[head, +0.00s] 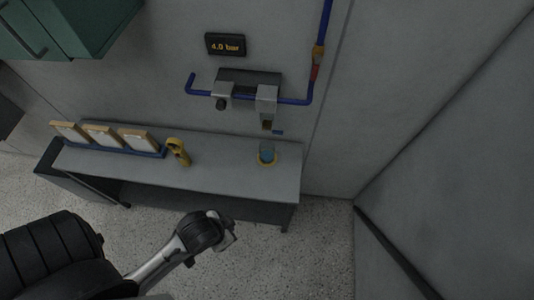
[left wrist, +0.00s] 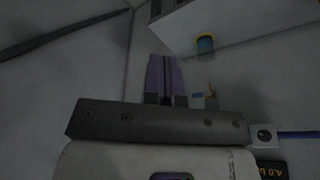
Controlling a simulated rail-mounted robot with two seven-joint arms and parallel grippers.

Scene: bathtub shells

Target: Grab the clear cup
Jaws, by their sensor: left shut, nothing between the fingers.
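The clear cup (head: 267,153) looks bluish and stands at the right end of a grey bench, on or in a yellow ring. It also shows in the left wrist view (left wrist: 205,42), small, near the top right. My left gripper (head: 231,234) is in front of the bench's front edge, apart from the cup and nearer to the camera. In the left wrist view its fingers (left wrist: 166,76) are together with nothing between them. My right gripper is in neither view.
The bench (head: 225,182) also bears several framed panels (head: 103,137) at left and a yellow device (head: 178,152). A wall fixture with a blue pipe (head: 290,101) hangs behind the cup, under a "4.0 bar" display (head: 225,45). A teal cabinet (head: 75,25) is upper left.

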